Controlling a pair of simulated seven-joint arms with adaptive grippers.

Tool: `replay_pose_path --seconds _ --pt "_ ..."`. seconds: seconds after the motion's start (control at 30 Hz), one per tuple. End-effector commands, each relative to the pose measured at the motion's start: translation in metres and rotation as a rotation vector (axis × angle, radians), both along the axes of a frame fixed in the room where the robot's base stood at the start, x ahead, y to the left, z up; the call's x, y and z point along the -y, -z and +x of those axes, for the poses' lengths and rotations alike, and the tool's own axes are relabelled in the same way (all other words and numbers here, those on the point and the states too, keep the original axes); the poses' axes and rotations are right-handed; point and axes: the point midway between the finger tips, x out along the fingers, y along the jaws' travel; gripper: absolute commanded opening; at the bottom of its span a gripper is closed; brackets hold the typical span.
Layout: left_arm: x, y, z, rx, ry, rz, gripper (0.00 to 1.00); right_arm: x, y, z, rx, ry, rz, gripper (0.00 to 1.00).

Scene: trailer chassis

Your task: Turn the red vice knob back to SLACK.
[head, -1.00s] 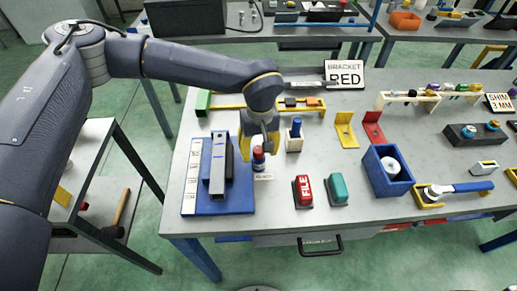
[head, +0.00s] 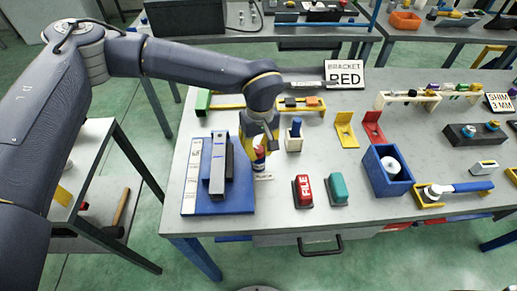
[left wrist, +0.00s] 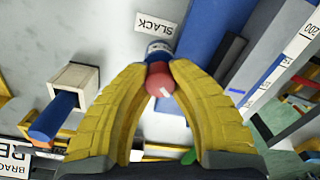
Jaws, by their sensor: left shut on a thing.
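The red vice knob (left wrist: 160,83) shows in the left wrist view, with a short white mark on its face and a blue and white part beyond it. It also shows small in the head view (head: 259,165), at the right edge of the blue vice base (head: 232,207). My left gripper (head: 262,150) is above it, its yellow fingertips (left wrist: 161,72) closed on either side of the knob. A white SLACK label (left wrist: 157,22) lies on the table just beyond the knob. The fingers hide part of the knob. My right gripper is in neither view.
The vice's grey bar (head: 217,168) stands close left of the gripper. A blue peg in a pale block (head: 294,140) is close on the right. A red FILE block (head: 303,192) and a teal block (head: 338,188) lie nearer the front.

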Motion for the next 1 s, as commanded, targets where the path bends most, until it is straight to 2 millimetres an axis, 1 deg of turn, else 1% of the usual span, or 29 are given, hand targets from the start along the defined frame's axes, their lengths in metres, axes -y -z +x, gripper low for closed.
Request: replay_pose_path --seconds 1.0 --pt "-0.0019 -0.0006 0.0017 0.004 -0.951 0.000 0.00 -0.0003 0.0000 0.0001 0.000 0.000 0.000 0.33"
